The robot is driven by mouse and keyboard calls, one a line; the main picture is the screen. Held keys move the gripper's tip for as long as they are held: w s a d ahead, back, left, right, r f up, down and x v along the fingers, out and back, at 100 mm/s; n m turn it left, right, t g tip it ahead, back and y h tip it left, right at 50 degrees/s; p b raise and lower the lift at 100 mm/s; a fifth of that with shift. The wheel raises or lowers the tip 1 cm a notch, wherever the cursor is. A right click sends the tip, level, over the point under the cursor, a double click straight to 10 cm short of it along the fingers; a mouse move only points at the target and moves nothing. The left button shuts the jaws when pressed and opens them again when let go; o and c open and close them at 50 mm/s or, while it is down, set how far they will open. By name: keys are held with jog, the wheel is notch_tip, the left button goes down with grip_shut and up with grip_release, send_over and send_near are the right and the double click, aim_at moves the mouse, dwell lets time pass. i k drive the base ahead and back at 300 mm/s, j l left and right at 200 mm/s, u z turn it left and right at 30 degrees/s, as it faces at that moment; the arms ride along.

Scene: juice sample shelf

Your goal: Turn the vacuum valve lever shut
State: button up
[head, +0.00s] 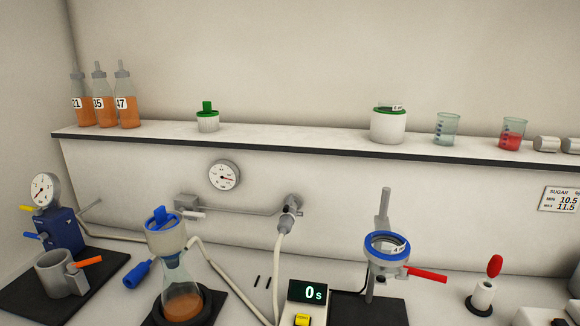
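A grey wall valve (290,203) sits at the right end of a thin wall pipe, with a pale hose (277,262) hanging from it. A small grey box (186,201) with a pale lever-like bar (191,213) is at the pipe's left end. A round gauge (224,175) is on the wall above the pipe. At the far left, a blue unit (60,232) carries another gauge (44,190), a yellow lever (27,209) and a blue lever (33,236). I cannot tell for certain which lever is the vacuum valve's. My gripper is not in view.
A flask (181,288) with a blue-topped funnel (165,234) stands front left. A display (307,292) reads 0 s. A stand with a blue ring (387,247) and red handle (428,275) is right. The shelf (290,148) above holds bottles, jars and beakers.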

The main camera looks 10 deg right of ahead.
aim_at(286, 208)
jog(key=i+l, duration=0.2)
jog(key=i, duration=0.2)
jog(key=i+l, duration=0.2)
jog(key=i, duration=0.2)
